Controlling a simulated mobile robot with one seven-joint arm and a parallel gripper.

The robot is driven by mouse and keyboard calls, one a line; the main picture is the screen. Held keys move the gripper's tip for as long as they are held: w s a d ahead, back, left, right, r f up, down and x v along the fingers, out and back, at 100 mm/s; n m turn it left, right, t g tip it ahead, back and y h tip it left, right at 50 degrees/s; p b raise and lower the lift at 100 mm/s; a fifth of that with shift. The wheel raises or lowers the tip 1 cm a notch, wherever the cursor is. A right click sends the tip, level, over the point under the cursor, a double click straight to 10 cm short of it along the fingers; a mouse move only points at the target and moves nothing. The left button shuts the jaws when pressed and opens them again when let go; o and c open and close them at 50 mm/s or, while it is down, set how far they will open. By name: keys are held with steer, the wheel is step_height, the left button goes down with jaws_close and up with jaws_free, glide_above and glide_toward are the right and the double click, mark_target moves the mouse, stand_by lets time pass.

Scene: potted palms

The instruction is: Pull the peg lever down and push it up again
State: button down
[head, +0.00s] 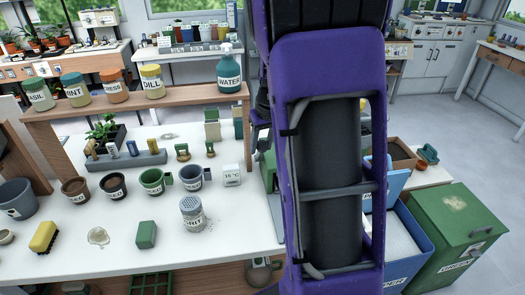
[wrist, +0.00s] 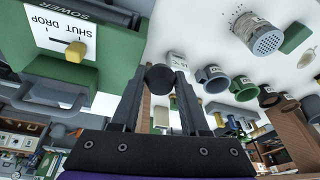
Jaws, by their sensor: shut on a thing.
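In the wrist view, which looks upside down, my gripper (wrist: 163,88) is shut on a dark round knob (wrist: 160,77). The knob sits between the two fingertips. Whether a shaft joins it to the sower is hidden. The green sower box (wrist: 118,75) is just left of the fingers. Its white plate reads SHUT and DROP, and a yellow peg (wrist: 74,51) stands at the slot on it. In the head view my arm covers the gripper and most of the sower.
The white bench carries several pots, a grit shaker (head: 193,214), a green block (head: 146,234) and a yellow sponge (head: 44,237). A wooden shelf (head: 190,100) with jars and a water bottle (head: 229,70) stands behind. A green bin (head: 440,225) is at right.

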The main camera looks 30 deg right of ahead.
steer(key=shift+w+d+r, duration=0.15)
steer(key=shift+w+r, duration=0.1)
steer(key=shift+w, duration=0.1)
steer(key=shift+c, duration=2.2)
jaws_free()
steer(key=shift+f, duration=0.1)
steer(key=p+v, duration=0.1)
steer(key=v, duration=1.6)
steer(key=shift+s, duration=0.15)
